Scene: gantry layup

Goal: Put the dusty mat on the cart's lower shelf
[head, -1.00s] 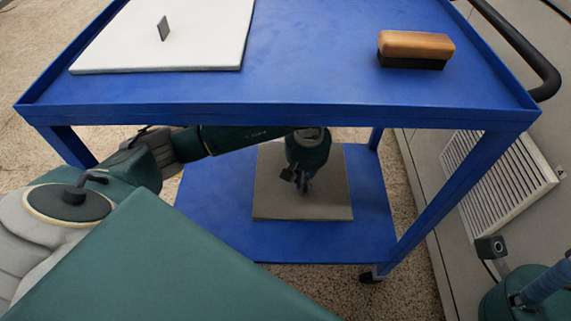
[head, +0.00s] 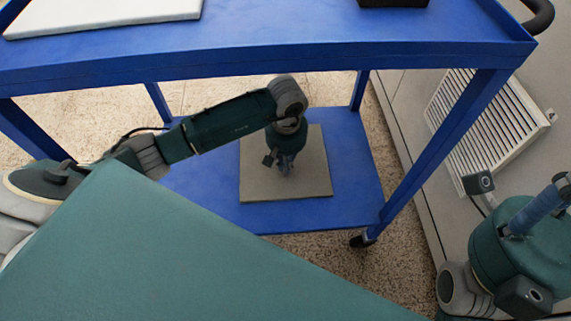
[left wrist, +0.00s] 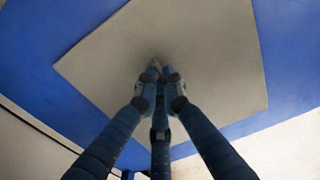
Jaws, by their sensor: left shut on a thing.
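The dusty mat (head: 315,172) is a square grey-brown sheet over the blue lower shelf (head: 207,190) of the cart. It looks flat and lies within the shelf's edges; any small gap beneath it cannot be told. My left gripper (head: 285,168) reaches in under the upper shelf and points down at the mat's middle. In the left wrist view the fingers of the left gripper (left wrist: 156,72) meet at the middle of the mat (left wrist: 215,50); what they pinch is hidden between them. Part of my right gripper (head: 540,212) shows at the lower right, with its fingertips unclear.
The cart's blue upper shelf (head: 270,50) spans above my left arm. It carries a white sheet (head: 100,14) at left and a dark block (head: 393,3) at right, cut off by the frame. Cart legs stand either side. A white louvred panel (head: 490,125) is at right.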

